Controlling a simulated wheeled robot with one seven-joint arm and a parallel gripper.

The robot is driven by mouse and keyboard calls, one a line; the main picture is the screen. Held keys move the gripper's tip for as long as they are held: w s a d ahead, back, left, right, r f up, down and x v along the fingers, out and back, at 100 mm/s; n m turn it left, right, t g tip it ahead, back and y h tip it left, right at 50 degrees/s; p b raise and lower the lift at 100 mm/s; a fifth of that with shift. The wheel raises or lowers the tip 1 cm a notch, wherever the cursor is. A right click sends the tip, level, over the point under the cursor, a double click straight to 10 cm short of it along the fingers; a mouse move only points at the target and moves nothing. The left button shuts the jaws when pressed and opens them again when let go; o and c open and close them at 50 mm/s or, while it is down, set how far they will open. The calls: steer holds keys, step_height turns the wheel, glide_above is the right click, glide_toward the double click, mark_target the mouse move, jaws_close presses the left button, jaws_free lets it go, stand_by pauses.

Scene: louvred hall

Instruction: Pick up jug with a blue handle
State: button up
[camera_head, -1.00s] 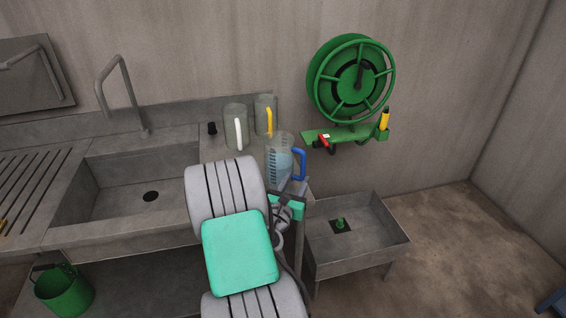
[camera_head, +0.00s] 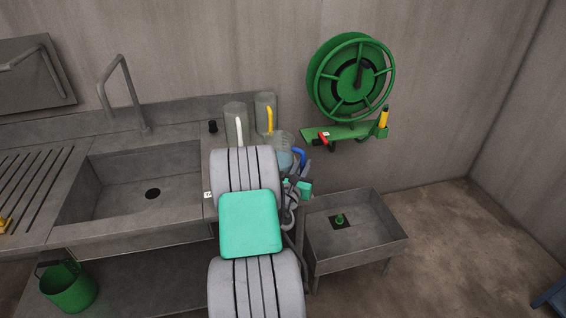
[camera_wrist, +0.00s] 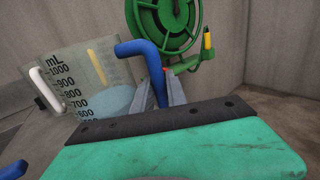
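The clear measuring jug with a blue handle (camera_head: 284,147) stands at the right end of the counter, partly hidden behind my arm. In the wrist view its wall (camera_wrist: 118,98) with a black mL scale is at the left. Its blue handle (camera_wrist: 143,54) bends down toward my gripper (camera_wrist: 160,92), and a lower blue part shows at the bottom left corner. The fingers are apart with the handle running down between them. Whether they press on it cannot be made out. In the head view my gripper (camera_head: 298,178) is beside the handle, mostly covered by my arm.
Jugs with a white handle (camera_head: 235,112) and a yellow handle (camera_head: 264,105) stand close behind. A green hose reel (camera_head: 350,78) and shelf (camera_head: 338,131) are on the wall to the right. A low basin (camera_head: 322,222) stands below right; a sink (camera_head: 135,180) is left.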

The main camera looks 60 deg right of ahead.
jaws_close()
stand_by(0.8)
steer(key=shift+r, duration=0.15)
